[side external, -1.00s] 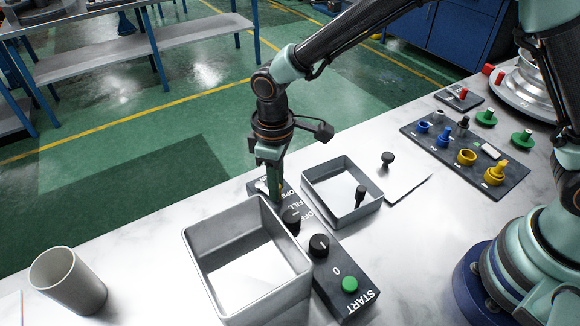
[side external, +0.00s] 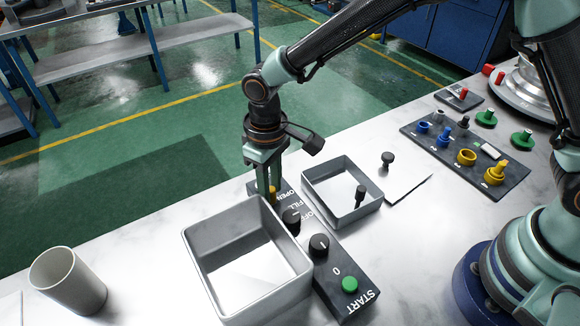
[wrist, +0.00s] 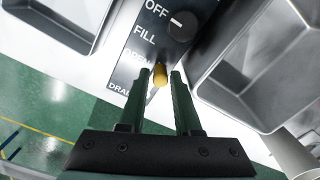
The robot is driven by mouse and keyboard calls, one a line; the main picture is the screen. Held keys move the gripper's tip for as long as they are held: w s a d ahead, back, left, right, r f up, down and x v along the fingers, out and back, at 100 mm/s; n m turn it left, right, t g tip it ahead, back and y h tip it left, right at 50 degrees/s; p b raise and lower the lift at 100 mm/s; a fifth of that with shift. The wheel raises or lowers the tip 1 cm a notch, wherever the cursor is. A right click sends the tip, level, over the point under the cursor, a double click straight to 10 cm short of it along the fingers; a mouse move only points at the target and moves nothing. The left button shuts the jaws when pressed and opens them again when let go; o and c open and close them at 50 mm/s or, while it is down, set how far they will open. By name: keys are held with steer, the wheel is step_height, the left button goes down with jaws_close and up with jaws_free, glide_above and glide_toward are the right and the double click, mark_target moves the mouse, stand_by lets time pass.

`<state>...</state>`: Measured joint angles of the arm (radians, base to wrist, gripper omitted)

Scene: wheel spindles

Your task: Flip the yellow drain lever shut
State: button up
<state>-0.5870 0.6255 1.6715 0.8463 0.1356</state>
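The yellow drain lever (wrist: 160,76) sits on the dark control panel (wrist: 147,45), beside the partly covered words OPEN and DRAIN. In the side view only a small bit of the lever (side external: 274,190) shows, low by the fingers. My gripper (wrist: 160,73) points down over this end of the panel with its two fingers apart. In the wrist view the lever lies between the fingertips, with a narrow gap showing on the left; contact on the right cannot be told. The gripper (side external: 268,192) partly hides the lever and panel in the side view.
A deep grey bin (side external: 196,262) stands close on the panel's near side, and a shallower tray (side external: 312,190) stands on its other side. Black knobs (side external: 319,245) and a green START button (side external: 350,284) rise from the panel. A grey cup (side external: 65,283) stands far left.

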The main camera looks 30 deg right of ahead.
steer(key=shift+a, duration=0.1)
steer(key=shift+s+d+n, duration=0.1)
steer(key=shift+d+n, duration=0.3)
steer(key=shift+n, duration=0.6)
steer(key=d+n, duration=0.1)
steer(key=n, duration=0.2)
steer(key=shift+w+d+n, duration=0.3)
steer(key=shift+d, duration=0.05)
step_height(320, 180, up, 12)
steer(key=s+d+r+m+t, duration=0.1)
steer(key=s+d+r+m, duration=0.1)
steer(key=d, duration=0.4)
steer(key=s+d+r+m+t, duration=0.2)
steer(key=d+r+m, duration=0.1)
steer(key=d, duration=0.4)
steer(key=s+d+r+m+t, duration=0.1)
steer(key=s+d+r+m, duration=0.1)
steer(key=d, duration=0.4)
steer(key=shift+s+d+r+t, duration=0.25)
steer(key=shift+s+d+t, duration=0.05)
steer(key=shift+s+d, duration=0.1)
steer(key=shift+m, duration=0.3)
